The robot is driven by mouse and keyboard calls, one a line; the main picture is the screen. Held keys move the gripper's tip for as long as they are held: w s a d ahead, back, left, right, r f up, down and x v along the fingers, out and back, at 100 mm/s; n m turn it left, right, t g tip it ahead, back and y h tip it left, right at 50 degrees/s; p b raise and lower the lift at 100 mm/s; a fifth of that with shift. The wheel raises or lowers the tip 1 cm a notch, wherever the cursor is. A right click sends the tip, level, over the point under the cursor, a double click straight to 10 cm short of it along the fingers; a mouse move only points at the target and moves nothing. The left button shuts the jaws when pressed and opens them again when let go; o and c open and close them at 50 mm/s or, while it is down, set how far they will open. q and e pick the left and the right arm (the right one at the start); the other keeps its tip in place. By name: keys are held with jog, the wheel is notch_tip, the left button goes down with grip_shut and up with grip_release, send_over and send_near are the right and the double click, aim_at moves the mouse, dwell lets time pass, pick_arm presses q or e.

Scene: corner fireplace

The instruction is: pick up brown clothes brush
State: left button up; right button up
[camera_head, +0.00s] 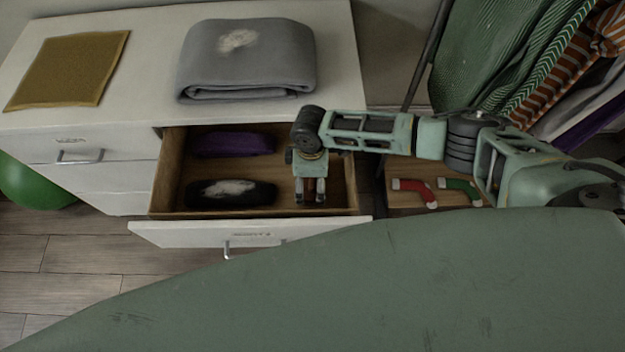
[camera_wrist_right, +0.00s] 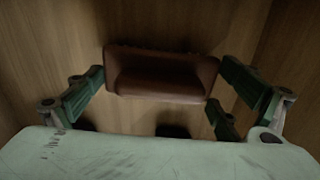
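The brown clothes brush (camera_wrist_right: 165,75) lies on the wooden bottom of the open drawer. It fills most of the space between the fingers of my right gripper (camera_wrist_right: 162,78) in the wrist view. The fingers stand spread, one close to each end of the brush, and I cannot tell whether they touch it. In the head view my right gripper (camera_head: 310,198) points down into the right part of the drawer (camera_head: 342,195). Only a small brown bit of the brush shows there between the fingers. My left gripper is not in view.
A purple folded cloth (camera_head: 233,144) and a black item with a whitish patch (camera_head: 258,193) lie left of the gripper in the drawer. Drawer walls are close around it. A grey blanket (camera_head: 247,62) and mustard cloth (camera_head: 68,70) lie on top. Red (camera_head: 414,192) and green (camera_head: 459,188) stockings lie right.

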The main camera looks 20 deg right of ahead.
jog(key=c, duration=0.6)
jog(key=shift+o, duration=0.2)
jog(key=shift+r, duration=0.15)
notch_tip(320, 180, up, 10)
jog(key=shift+f, duration=0.1)
